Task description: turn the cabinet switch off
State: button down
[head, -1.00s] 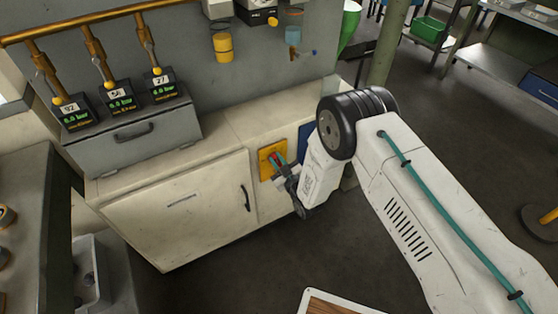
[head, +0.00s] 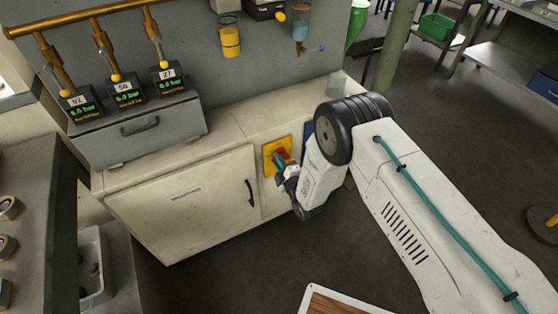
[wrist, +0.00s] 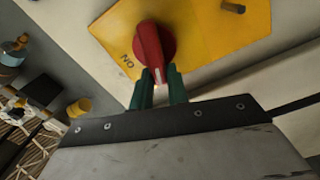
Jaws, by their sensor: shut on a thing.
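The cabinet switch is a red rotary knob (wrist: 154,45) on a yellow plate (wrist: 215,30), with "ON" printed beside it in the wrist view. In the head view the yellow plate (head: 268,160) sits on the cabinet front, right of the door, and the knob (head: 283,153) is partly covered. My gripper (wrist: 158,76) has its two green fingers on either side of the knob's lower end, closed on it. In the head view my gripper (head: 279,161) is at the plate. A pale mark shows on the knob's end between the fingers.
The cream cabinet door (head: 185,203) has a dark handle (head: 250,192). A blue panel (head: 308,140) is partly hidden behind my arm. A grey box (head: 140,130) with gauges stands on the cabinet top. A small peg (wrist: 232,7) sticks out of the plate.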

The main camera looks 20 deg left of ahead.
jog(key=shift+s+a+f+n, duration=0.1)
jog(key=shift+f+n, duration=0.15)
jog(key=shift+n, duration=0.6)
jog(key=shift+s+f+n, duration=0.1)
jog(key=shift+f+n, duration=0.1)
jog(key=shift+n, duration=0.65)
jog(key=c, duration=1.4)
grip_release()
jog(key=shift+o, duration=0.2)
jog(key=shift+w, duration=0.1)
jog(key=v, duration=0.8)
